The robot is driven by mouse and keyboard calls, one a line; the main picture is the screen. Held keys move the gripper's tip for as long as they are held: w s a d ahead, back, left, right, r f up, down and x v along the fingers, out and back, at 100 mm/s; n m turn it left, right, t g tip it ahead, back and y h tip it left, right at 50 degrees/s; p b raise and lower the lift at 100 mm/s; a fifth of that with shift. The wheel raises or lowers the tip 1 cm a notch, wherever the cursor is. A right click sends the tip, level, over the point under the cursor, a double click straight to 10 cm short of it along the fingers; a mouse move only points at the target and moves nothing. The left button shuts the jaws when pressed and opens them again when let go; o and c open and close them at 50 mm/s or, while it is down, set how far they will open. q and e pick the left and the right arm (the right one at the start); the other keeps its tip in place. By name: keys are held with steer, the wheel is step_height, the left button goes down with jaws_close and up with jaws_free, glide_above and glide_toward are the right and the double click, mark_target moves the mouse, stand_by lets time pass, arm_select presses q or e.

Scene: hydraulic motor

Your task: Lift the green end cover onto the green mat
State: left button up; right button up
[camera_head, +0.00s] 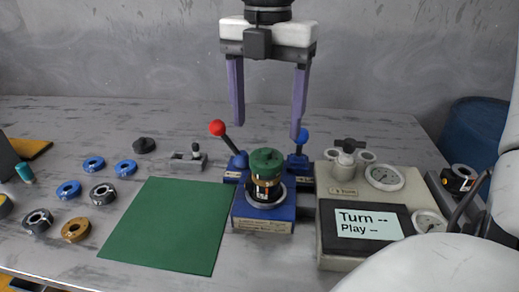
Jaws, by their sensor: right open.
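The green end cover (266,161) sits on top of the motor's inner parts in the blue fixture (263,213), in the middle of the camera_head view. The green mat (166,226) lies flat on the table to the left of the fixture, and it is bare. My right gripper (267,131) is open and empty, its two purple fingers pointing down above the cover. There is a visible gap between the fingertips and the cover. My left gripper is not in view.
A lever with a red ball (217,128) and one with a blue ball (302,136) flank the fixture. A gauge panel (335,252) stands to its right. Several rings and bearings, including a brass one (76,230), lie left of the mat.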

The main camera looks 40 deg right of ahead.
mark_target(266, 150)
step_height(266, 150, down, 2)
steer(key=shift+f, duration=0.2)
steer(key=f, duration=0.5)
steer(key=shift+w+d+b, duration=0.15)
steer(key=shift+d+b, duration=0.15)
steer(key=shift+c, duration=0.4)
steer(key=shift+r, duration=0.1)
steer(key=c, duration=1.2)
step_height(266, 150, up, 9)
steer(key=shift+r+p, duration=0.1)
steer(key=shift+p, duration=0.55)
steer(key=shift+r, duration=0.4)
steer(key=shift+r, duration=0.15)
